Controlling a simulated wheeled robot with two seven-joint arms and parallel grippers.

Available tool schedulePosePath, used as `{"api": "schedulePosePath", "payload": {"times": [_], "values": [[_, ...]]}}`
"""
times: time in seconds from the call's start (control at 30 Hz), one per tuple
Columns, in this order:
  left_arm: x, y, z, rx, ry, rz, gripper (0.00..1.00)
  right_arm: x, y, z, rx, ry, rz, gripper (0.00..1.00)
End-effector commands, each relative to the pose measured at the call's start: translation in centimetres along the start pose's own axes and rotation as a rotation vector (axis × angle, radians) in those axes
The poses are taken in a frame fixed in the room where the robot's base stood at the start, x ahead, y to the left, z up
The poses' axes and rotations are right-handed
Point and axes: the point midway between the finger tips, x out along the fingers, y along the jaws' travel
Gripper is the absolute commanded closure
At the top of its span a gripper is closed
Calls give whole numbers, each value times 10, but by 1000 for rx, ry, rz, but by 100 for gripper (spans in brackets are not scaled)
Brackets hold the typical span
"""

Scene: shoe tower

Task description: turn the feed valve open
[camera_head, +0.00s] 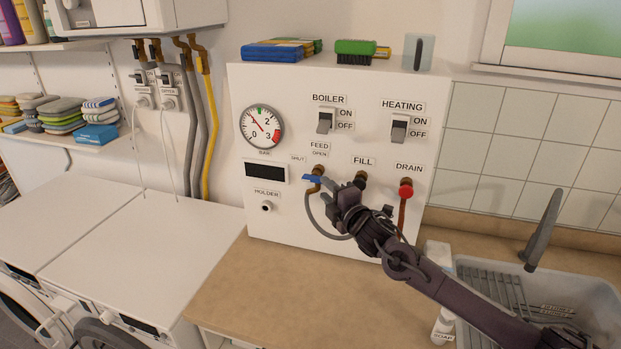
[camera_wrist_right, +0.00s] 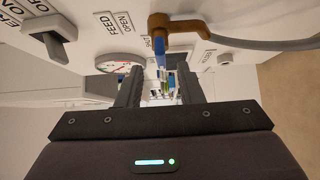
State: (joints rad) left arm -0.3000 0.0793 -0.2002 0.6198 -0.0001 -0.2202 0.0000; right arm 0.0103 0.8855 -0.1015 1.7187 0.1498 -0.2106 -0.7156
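The feed valve has a brass body (camera_head: 318,170) and a blue lever (camera_head: 311,179) on the white panel, under the FEED label. The lever points left, toward the side marked SHUT; OPEN is marked above the valve. My right gripper (camera_head: 330,188) is at the valve, just right of and below the lever. In the right wrist view the gripper (camera_wrist_right: 160,74) is open, with a gap between its fingers. The blue lever (camera_wrist_right: 160,58) lies between the fingertips, with no clear contact on either side. My left gripper is not in view.
The black fill knob (camera_head: 360,179) and red drain knob (camera_head: 406,188) sit right of the feed valve, close to my right arm. A grey hose (camera_head: 311,214) loops below the valve. A pressure gauge (camera_head: 262,127) is upper left.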

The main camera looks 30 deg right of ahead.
Motion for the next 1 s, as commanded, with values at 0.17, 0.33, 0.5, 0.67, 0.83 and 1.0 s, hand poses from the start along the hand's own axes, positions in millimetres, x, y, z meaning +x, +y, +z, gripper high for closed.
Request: {"api": "schedulePosePath", "payload": {"times": [0.17, 0.33, 0.5, 0.67, 0.83, 1.0], "values": [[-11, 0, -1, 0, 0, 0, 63, 20, 3, -1, 6, -2, 0, 66], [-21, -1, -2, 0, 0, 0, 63, 44, 3, -1, 8, -2, -1, 66], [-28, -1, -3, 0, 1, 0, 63, 63, 1, -1, 7, -2, -3, 66], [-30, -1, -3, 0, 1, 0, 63, 72, -1, -1, 7, -1, -4, 66], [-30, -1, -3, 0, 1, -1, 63, 73, -2, -2, 6, 0, -5, 66], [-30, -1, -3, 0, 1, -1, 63, 73, -2, -2, 6, 0, -5, 70]]}}
